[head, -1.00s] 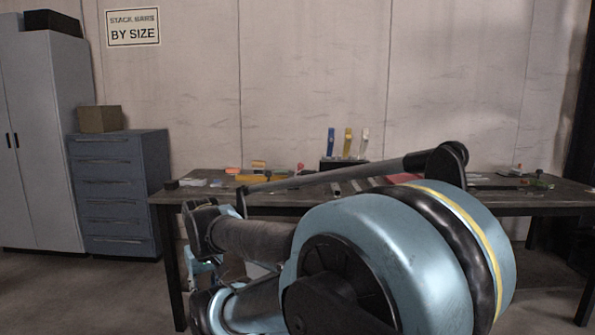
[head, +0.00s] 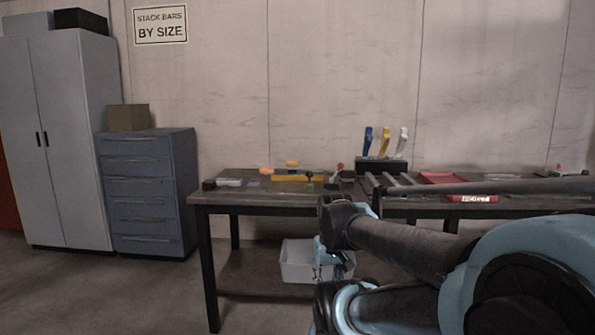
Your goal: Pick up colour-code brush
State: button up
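Three upright handled items, blue (head: 368,140), yellow (head: 384,139) and white (head: 402,140), stand in a dark holder (head: 380,164) at the back of the workbench (head: 240,199). They look like brushes, but their lower ends are hidden in the holder. I cannot tell which one is the colour-code brush. My arm crosses the right foreground. What seems to be my gripper (head: 320,270) hangs in front of the bench, below its top and left of the holder. It is small and partly hidden, so its fingers are unclear.
A yellow-orange bar (head: 290,178) and small items lie on the bench's left part. A white bin (head: 298,262) stands underneath. Floor at left is clear.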

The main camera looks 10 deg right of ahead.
aim_at(293, 165)
jog(key=z, duration=0.1)
jog(key=i, duration=1)
jog(key=u, duration=0.1)
